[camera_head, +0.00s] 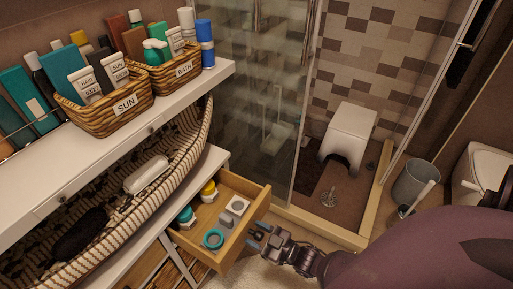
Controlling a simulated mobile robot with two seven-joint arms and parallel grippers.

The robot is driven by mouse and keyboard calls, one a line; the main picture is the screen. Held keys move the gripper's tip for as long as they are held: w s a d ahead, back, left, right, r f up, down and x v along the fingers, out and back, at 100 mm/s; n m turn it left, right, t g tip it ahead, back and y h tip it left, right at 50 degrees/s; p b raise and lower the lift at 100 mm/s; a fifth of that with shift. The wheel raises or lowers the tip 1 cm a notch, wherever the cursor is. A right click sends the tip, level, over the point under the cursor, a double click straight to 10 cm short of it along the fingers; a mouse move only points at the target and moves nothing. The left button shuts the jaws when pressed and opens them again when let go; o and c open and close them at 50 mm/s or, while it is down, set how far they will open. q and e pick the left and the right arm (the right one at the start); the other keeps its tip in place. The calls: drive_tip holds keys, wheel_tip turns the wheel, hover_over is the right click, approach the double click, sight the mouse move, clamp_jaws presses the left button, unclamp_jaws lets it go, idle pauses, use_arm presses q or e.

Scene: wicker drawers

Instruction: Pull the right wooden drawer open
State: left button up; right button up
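The right wooden drawer (247,218) is pulled out from the lower part of the white shelf unit, and its inside shows. It holds a yellow-topped jar, a teal-topped jar, a teal ring-shaped item (213,239) and small grey and white items. My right gripper (257,236) comes in from the right, at the outer face of the drawer front. Its two blue-tipped fingers look apart, and I see nothing held between them. The drawer's handle cannot be made out. My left gripper is out of view.
Wicker baskets labelled SUN (126,103) and BATH (183,68) stand on the white top. A striped woven basket (150,195) is on the shelf below. A glass shower enclosure (240,100) stands behind the drawer. A grey bin (414,181) is at the right.

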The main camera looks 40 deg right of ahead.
idle(0.3)
drive_tip(key=p+v, duration=0.1)
drive_tip(key=v, duration=0.9)
drive_tip(key=shift+s+d+r, duration=0.1)
drive_tip(key=shift+s+d, duration=0.05)
drive_tip(key=shift+s, duration=0.2)
